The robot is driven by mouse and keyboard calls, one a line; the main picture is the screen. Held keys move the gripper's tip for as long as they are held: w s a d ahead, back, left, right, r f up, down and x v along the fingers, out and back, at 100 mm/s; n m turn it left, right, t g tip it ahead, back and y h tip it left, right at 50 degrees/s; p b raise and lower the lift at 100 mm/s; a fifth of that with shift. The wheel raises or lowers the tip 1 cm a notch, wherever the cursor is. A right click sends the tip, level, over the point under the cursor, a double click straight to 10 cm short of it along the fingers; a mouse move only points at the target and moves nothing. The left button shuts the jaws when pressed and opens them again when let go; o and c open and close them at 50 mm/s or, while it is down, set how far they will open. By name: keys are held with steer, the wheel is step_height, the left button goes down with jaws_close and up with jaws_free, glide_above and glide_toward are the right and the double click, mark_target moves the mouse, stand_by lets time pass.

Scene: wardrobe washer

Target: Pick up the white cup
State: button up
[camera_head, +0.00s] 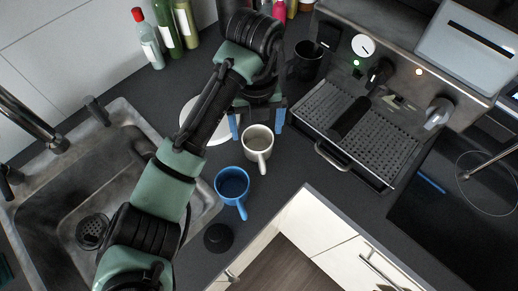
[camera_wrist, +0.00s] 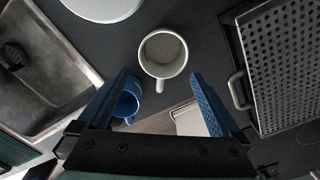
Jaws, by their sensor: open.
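The white cup (camera_head: 257,143) stands upright on the dark counter, its handle toward the front. It also shows in the wrist view (camera_wrist: 163,52), upright and empty, at top centre beyond the fingertips. My gripper (camera_head: 257,122) is open with its two blue fingers apart, just behind and above the cup in the head view. In the wrist view the fingers (camera_wrist: 158,78) spread to either side below the cup, and nothing is between them that I can see held. Contact with the cup is not visible.
A blue cup (camera_head: 232,183) stands close in front of the white cup. A white plate (camera_head: 205,121) lies behind left, the sink (camera_head: 60,190) is left, and an espresso machine (camera_head: 370,125) is right. A dark round object (camera_head: 218,237) sits near the counter edge. Bottles (camera_head: 165,25) stand behind.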

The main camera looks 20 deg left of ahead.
mark_target(259, 140)
steer(key=f, duration=0.3)
steer(key=f+p, duration=0.1)
steer(key=f, duration=0.1)
steer(key=shift+d, duration=0.25)
jaws_close()
